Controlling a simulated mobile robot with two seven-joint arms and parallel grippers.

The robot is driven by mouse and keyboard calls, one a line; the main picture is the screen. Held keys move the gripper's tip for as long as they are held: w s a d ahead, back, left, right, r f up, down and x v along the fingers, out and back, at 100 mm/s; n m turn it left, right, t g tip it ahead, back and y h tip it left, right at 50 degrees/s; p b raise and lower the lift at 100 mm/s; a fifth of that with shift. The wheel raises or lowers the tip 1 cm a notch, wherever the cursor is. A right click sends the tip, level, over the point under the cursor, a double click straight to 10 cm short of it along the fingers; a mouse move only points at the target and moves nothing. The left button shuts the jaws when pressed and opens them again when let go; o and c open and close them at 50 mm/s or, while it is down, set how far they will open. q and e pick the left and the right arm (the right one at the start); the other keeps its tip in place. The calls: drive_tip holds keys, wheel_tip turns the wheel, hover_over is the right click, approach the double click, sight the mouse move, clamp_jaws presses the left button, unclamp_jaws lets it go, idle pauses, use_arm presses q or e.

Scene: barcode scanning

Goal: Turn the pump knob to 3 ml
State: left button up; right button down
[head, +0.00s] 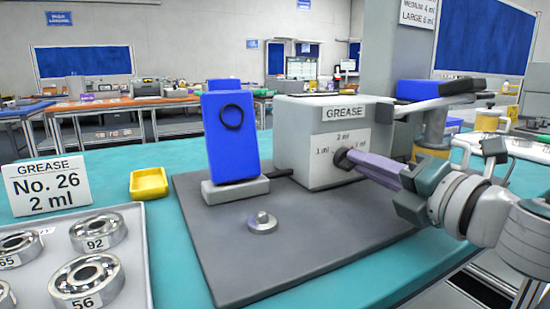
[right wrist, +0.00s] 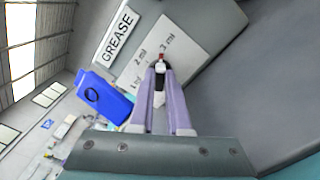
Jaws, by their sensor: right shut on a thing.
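The grease pump is a grey box (head: 293,140) with a GREASE sign and a white dial plate (head: 325,142) marked 1 ml, 2 ml and 3 ml. Its dark knob (head: 342,158) sits low on the plate. My right gripper (head: 350,160) comes from the right, its purple fingers shut on the knob. In the right wrist view the fingers hold the dark knob (right wrist: 160,68) between their tips. A red mark on it points up in the picture, towards the 3 ml label; exact alignment is hard to tell. My left gripper is out of view.
A blue block with a dark ring (head: 230,140) stands left of the pump on the grey mat (head: 300,245). A small metal piece (head: 262,223) lies in front. A yellow dish (head: 149,183), a "No. 26 2 ml" card (head: 47,187) and a tray of bearings (head: 138,250) are left.

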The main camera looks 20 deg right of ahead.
drive_tip(key=shift+f+m, duration=0.1)
drive_tip(key=shift+m, duration=0.3)
drive_tip(key=c, duration=0.9)
unclamp_jaws()
drive_tip(key=shift+s, duration=0.45)
drive_tip(key=s, duration=0.9)
drive_tip(key=shift+d, duration=0.35)
